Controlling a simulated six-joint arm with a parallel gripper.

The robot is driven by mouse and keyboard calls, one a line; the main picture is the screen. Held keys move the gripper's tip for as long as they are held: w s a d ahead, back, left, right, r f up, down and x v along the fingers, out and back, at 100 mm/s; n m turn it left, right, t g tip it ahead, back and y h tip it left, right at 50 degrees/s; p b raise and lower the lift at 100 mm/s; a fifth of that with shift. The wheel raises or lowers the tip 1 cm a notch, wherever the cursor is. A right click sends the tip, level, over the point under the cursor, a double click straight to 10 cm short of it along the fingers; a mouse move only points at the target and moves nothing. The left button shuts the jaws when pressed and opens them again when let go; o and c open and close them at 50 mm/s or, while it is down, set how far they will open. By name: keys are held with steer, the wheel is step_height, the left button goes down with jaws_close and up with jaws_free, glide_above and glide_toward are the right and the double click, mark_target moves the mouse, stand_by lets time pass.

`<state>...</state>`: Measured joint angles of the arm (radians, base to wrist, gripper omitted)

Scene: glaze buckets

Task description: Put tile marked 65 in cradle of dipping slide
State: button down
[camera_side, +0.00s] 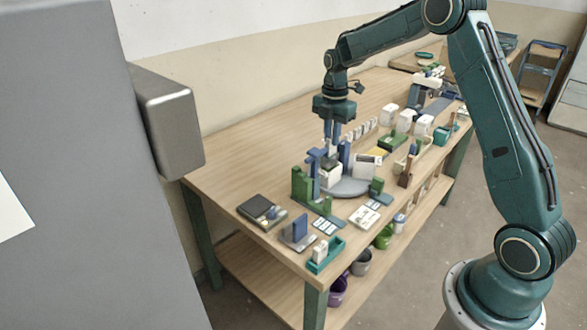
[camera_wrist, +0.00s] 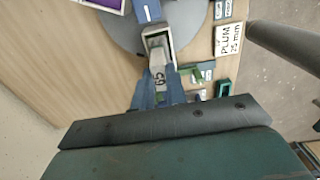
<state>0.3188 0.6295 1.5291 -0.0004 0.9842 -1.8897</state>
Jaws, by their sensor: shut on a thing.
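The pale tile marked 65 (camera_wrist: 160,79) is between the blue fingers of my gripper (camera_wrist: 160,90) in the wrist view, and my gripper is shut on it. In the side view my gripper (camera_side: 335,146) points down over the dipping slide (camera_side: 313,164), a blue upright. The slide's pale open cradle (camera_side: 330,175) is just below the fingers. In the wrist view the cradle (camera_wrist: 158,37) is a pale frame at the tile's far end. I cannot tell whether the tile's lower end is inside the cradle or just above it.
A grey round turntable (camera_side: 349,188) lies beside the slide. A green stepped block (camera_side: 303,187) stands close on the left. A dark scale-like box (camera_side: 262,211), a blue block (camera_side: 299,231) and a teal tray (camera_side: 326,254) sit near the front. The table's left back is clear.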

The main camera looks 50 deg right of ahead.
stand_by(0.6)
steer(key=c, duration=1.3)
jaws_free()
steer(key=shift+c, duration=0.2)
steer(key=shift+r, duration=0.15)
steer(key=shift+r, duration=3.3)
steer(key=shift+r, duration=0.1)
